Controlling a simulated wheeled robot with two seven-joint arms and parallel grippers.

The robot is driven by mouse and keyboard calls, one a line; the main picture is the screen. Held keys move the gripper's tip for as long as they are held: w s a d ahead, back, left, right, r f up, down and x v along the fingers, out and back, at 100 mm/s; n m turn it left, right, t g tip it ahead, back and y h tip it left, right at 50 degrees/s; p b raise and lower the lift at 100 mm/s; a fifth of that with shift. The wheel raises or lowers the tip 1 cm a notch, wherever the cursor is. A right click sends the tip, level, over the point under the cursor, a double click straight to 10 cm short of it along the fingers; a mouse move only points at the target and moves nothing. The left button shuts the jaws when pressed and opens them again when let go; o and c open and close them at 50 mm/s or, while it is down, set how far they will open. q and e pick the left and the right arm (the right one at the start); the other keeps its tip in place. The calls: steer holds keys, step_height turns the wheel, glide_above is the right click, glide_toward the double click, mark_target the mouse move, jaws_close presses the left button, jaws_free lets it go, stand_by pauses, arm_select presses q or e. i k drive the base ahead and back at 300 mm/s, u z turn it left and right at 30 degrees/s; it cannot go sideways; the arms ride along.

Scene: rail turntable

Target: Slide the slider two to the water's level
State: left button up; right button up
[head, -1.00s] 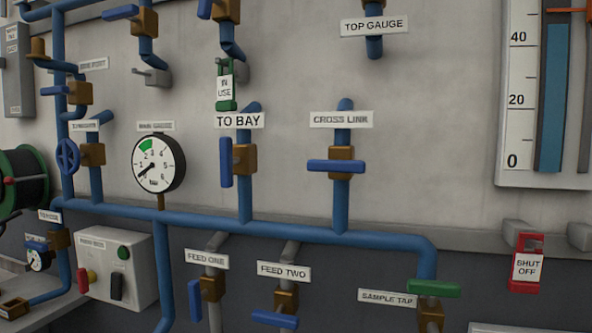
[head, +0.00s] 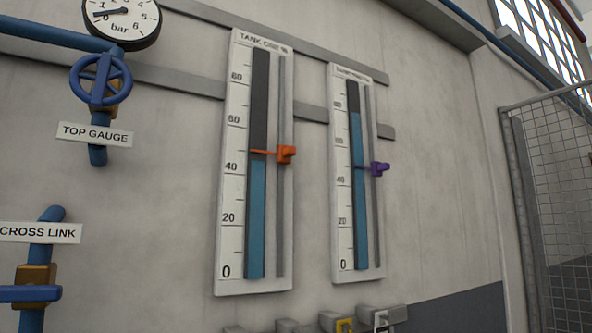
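The gauge board on the right (head: 343,200), with a small label I cannot read clearly, carries a purple slider (head: 380,169) on a grey rail. Its thin pointer reaches left across the tube at a little above 40. The blue water column (head: 359,215) in that tube tops out clearly higher, above 60, so the purple slider sits below the water's top. On the TANK ONE board (head: 235,190), the orange slider (head: 286,154) has its pointer about level with the top of its blue water. Neither of my grippers is in view.
A metal mesh gate (head: 560,190) stands at the right. Blue pipes, a TOP GAUGE handwheel (head: 100,79) and a CROSS LINK valve (head: 36,275) are at the left. Brackets with tags (head: 360,318) stick out below the boards. The wall right of the gauges is bare.

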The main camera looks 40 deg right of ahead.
mark_target(376, 168)
steer(key=z, duration=1.6)
